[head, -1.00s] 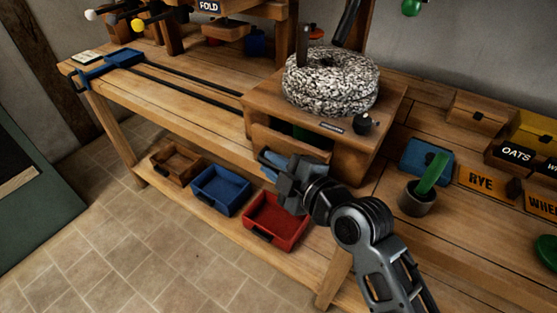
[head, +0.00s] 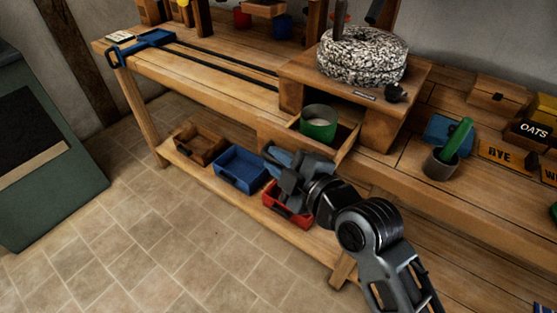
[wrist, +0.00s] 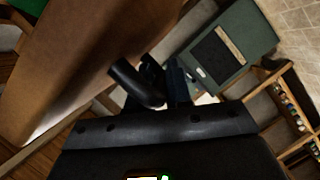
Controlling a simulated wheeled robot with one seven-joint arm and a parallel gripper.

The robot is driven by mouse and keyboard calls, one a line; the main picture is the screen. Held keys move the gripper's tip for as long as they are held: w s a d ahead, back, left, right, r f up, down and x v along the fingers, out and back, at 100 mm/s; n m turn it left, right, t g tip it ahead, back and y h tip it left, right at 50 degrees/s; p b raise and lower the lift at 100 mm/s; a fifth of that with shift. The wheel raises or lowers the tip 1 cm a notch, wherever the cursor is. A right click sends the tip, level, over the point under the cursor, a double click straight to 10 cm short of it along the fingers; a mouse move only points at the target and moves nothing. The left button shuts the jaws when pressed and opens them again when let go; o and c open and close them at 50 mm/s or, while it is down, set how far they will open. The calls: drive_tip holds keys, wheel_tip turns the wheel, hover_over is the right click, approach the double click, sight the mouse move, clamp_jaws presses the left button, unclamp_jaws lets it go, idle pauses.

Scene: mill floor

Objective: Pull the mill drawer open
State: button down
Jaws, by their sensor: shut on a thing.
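The mill drawer (head: 345,153) stands pulled out from under the millstone (head: 362,55) of the wooden mill. A green cup (head: 319,123) with a pale inside stands in it. My gripper (head: 277,160) is at the drawer's front and is shut on the drawer handle, which my gripper hides in the head view. In the wrist view, the brown drawer front (wrist: 85,65) fills the left side, with the dark curved handle (wrist: 135,85) beside my fingers.
Below on the low shelf are a brown bin (head: 200,143), a blue bin (head: 240,168) and a red bin (head: 287,205), the red one partly behind my gripper. The tiled floor (head: 150,240) in front is clear.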

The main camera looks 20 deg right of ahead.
drive_tip(key=c, duration=1.4)
unclamp_jaws()
drive_tip(key=b+v, duration=0.1)
drive_tip(key=v, duration=0.7)
drive_tip(key=shift+f, duration=0.1)
drive_tip(key=s+d+f+m+h, duration=0.25)
drive_tip(key=s+m, duration=0.35)
drive_tip(key=s, duration=0.5)
drive_tip(key=s+d+f+m+h, duration=0.25)
drive_tip(key=s+d+m, duration=0.2)
drive_tip(key=s, duration=0.65)
drive_tip(key=s+r+m, duration=0.2)
drive_tip(key=s+m, duration=0.2)
drive_tip(key=s, duration=0.5)
drive_tip(key=shift+a+r+m, duration=0.25)
drive_tip(key=shift+r+m, duration=0.1)
drive_tip(key=shift+r, duration=0.05)
